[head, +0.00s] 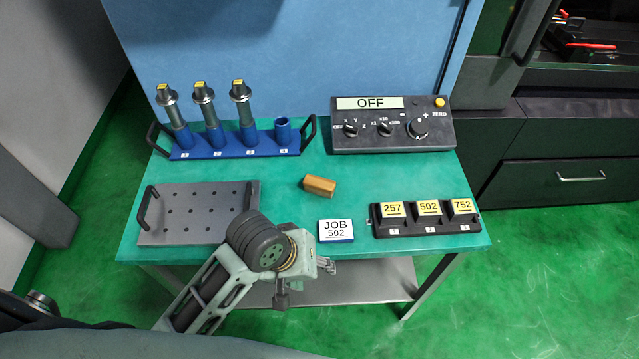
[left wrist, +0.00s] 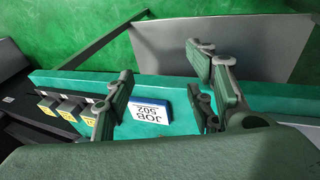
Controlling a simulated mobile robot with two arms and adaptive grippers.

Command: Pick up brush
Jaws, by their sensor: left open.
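The brush appears to be the small tan-brown block (head: 319,186) lying on the green table top, near its middle; its bristles cannot be made out. My left gripper (head: 312,274) is at the table's front edge, below and apart from the brush. In the left wrist view the two fingers of the left gripper (left wrist: 160,88) stand wide apart with nothing held between them. The brush does not show in the left wrist view. My right gripper is in neither view.
The JOB 502 card (head: 336,230) lies near the left gripper; it also shows in the left wrist view (left wrist: 151,112). Around the brush stand a perforated plate (head: 195,215), a blue rack (head: 235,145), a control box (head: 391,125) and a black block holder (head: 425,225). The table around the brush is clear.

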